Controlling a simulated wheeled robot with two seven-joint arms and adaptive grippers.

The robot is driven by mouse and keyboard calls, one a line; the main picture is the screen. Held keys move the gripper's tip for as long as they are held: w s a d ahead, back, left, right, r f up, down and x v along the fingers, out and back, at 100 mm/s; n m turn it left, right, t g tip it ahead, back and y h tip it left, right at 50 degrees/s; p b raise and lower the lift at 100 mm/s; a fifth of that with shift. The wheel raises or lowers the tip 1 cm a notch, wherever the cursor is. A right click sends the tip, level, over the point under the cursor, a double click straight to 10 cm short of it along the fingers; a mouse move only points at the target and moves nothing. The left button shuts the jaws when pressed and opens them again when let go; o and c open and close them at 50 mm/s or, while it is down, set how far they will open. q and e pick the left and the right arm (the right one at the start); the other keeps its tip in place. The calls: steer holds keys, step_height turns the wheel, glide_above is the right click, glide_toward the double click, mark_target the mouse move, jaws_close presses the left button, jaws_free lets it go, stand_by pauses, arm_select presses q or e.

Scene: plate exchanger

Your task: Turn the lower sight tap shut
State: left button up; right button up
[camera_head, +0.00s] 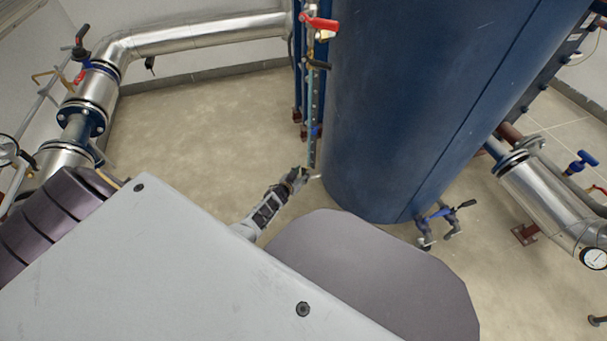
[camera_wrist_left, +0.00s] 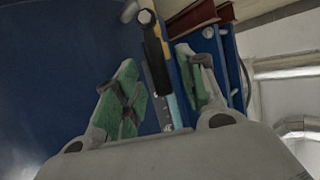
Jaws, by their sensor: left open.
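The sight glass (camera_head: 312,118) is a thin upright tube on the near left side of the big blue tank. My left gripper (camera_head: 297,175) is at the foot of this tube, close to the tank wall. In the left wrist view, the lower sight tap shows as a black and yellowish lever (camera_wrist_left: 155,46) with a pale bolt head at its end. My open left gripper (camera_wrist_left: 157,62) has its green-padded fingers on either side of the lever. I cannot tell whether either finger touches it. In the head view the gripper hides most of this tap.
The blue tank (camera_head: 440,90) stands right beside the gripper. Higher on the sight glass are a red lever (camera_head: 320,23) and a black lever (camera_head: 319,65). A blue-handled drain valve (camera_head: 440,213) sits low at the tank's front. The floor (camera_head: 210,130) to the left is clear.

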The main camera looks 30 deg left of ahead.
arm_select(q)
steer(key=shift+b+x, duration=0.7)
steer(key=shift+x, duration=0.45)
jaws_close()
